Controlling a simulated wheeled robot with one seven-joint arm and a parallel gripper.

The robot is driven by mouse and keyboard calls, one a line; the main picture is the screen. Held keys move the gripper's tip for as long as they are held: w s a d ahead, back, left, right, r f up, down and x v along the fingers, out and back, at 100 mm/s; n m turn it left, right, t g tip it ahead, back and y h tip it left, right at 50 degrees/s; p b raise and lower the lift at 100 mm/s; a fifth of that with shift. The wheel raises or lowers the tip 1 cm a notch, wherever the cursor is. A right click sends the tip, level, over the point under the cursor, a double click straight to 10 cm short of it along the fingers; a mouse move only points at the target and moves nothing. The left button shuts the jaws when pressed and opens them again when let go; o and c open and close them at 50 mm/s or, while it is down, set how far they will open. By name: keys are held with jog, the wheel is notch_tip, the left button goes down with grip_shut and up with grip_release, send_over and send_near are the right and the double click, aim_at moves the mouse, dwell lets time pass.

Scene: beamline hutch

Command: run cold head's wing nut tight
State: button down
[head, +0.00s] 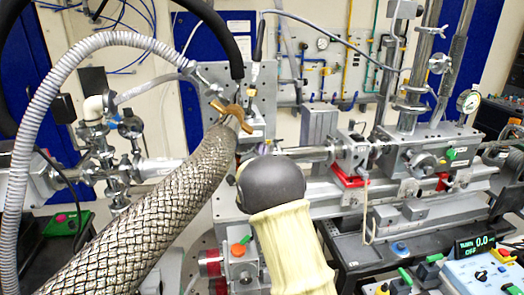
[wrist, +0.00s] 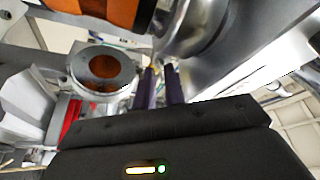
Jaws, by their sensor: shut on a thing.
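My gripper (wrist: 161,80) shows in the wrist view as two purple fingers pointing up the picture, close together. Between their tips is a small yellowish bit, which looks like the wing nut (wrist: 154,67); most of it is hidden by the fingers. The fingertips are right beside a round steel body (wrist: 195,30), apparently part of the cold head. In the head view the round dark joint and cream sleeve of my arm cover most of the gripper, and a trace of purple (head: 262,148) shows above the joint. How tight the nut is cannot be seen.
A thick braided hose (head: 170,200) crosses close at the left of my arm, ending at a brass-coloured winged piece (head: 232,112). A steel ring with an orange centre (wrist: 103,67) is left of the fingers. Beamline hardware (head: 425,155) crowds the right.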

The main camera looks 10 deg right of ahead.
jog(key=shift+f+m+b, duration=0.15)
jog(key=shift+m+b, duration=0.35)
jog(key=shift+b, duration=0.3)
jog(key=shift+r+m+g+y+b, duration=0.2)
jog(key=shift+m+g+b, duration=0.75)
jog(key=shift+m, duration=0.95)
jog(key=shift+r+m+g+y+b, duration=0.1)
jog(key=shift+m+g+y+b, duration=0.35)
jog(key=shift+m+b, duration=1.15)
jog(key=shift+r+m+g+y+b, duration=0.1)
jog(key=shift+m+g+b, duration=0.75)
jog(key=shift+m, duration=1.35)
jog(key=c, duration=1.6)
grip_release()
jog(key=shift+c, duration=0.2)
jog(key=shift+r, duration=0.1)
jog(key=shift+r, duration=0.2)
